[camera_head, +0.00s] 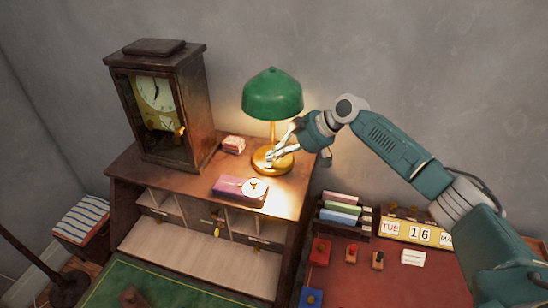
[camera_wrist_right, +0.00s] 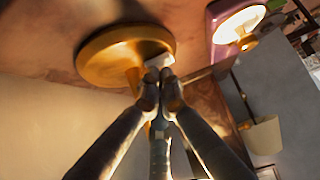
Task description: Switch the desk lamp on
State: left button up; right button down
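The desk lamp has a green shade (camera_head: 272,95), a brass stem and a round brass base on top of the wooden desk. It is lit: a warm glow falls on the wall and desktop around it. The lamp base also shows in the right wrist view (camera_wrist_right: 100,62). My right gripper (camera_head: 273,155) reaches in from the right, low at the base beside the stem. In the wrist view its fingertips (camera_wrist_right: 161,90) are together, by a small pale piece on the base edge. I cannot tell whether they touch it. My left gripper is not in view.
A wooden clock (camera_head: 160,100) stands left of the lamp. A purple box (camera_head: 226,186) with a pale round dish lies in front of the base, and a small stack (camera_head: 233,144) lies behind. A card rack (camera_head: 342,210) and calendar (camera_head: 418,233) stand on the lower red-topped surface at right.

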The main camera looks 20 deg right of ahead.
jog(key=shift+f, duration=0.15)
jog(key=shift+p, duration=0.35)
jog(key=shift+s+a+p, duration=0.35)
jog(key=shift+s+p, duration=0.1)
jog(key=shift+s, duration=0.1)
jog(key=shift+s+a+f, duration=0.15)
jog(key=shift+s, duration=0.1)
